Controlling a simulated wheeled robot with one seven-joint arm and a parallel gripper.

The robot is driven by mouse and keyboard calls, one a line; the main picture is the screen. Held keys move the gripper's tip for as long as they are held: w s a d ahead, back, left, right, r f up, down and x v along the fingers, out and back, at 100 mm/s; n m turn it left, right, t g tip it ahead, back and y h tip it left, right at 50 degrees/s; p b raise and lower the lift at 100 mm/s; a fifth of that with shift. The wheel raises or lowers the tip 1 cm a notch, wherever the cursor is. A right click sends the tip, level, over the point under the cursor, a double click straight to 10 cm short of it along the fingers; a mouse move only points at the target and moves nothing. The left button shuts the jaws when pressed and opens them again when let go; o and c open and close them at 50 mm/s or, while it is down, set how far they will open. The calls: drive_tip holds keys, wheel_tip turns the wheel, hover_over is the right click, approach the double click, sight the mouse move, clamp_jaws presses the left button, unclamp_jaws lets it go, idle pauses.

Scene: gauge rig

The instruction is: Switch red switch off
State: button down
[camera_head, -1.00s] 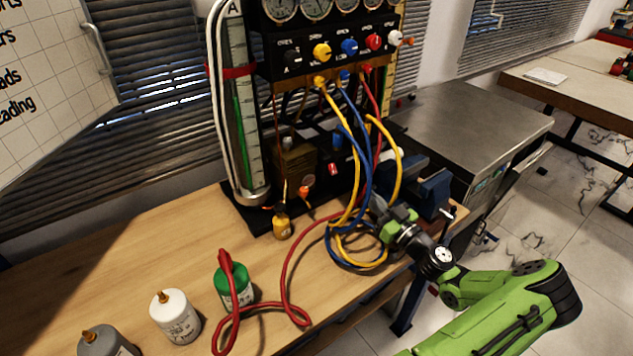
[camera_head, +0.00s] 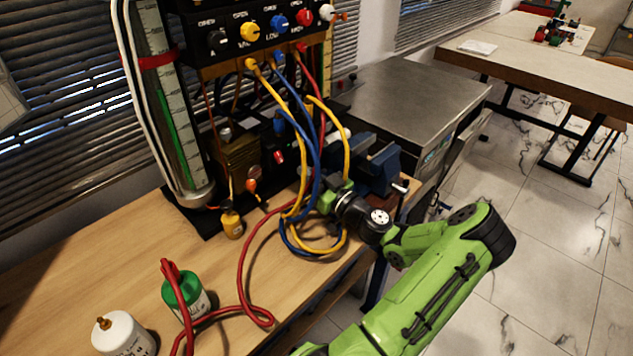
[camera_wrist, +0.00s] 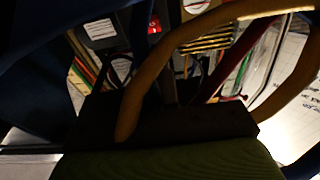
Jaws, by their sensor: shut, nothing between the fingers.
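The red switch (camera_head: 279,156) is small and sits on the dark lower panel of the gauge rig. My gripper (camera_head: 327,197) is to the right of and below it in the head view, among the yellow and blue hoses, which partly cover it. The fingertips are hard to make out there. In the wrist view my gripper (camera_wrist: 168,88) is shut and empty, with its dark fingers pointing at the rig. A small red patch (camera_wrist: 154,24) shows in shadow beyond the fingers; I cannot tell whether it is the switch.
A yellow hose (camera_wrist: 190,42) crosses close over my gripper in the wrist view. A blue vise (camera_head: 378,168) stands just right of it.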

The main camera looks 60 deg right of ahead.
sight(278, 158)
drive_tip(key=shift+w+d+f+b, duration=0.15)
drive_tip(key=shift+w+d+f, duration=0.15)
drive_tip(key=shift+w, duration=0.8)
drive_tip(key=shift+w+d+f+b, duration=0.2)
drive_tip(key=shift+w+f, duration=0.1)
drive_tip(key=shift+w, duration=0.85)
drive_tip(key=shift+w+d+f+b, duration=0.1)
drive_tip(key=shift+w+d+f, duration=0.2)
drive_tip(key=shift+w, duration=0.8)
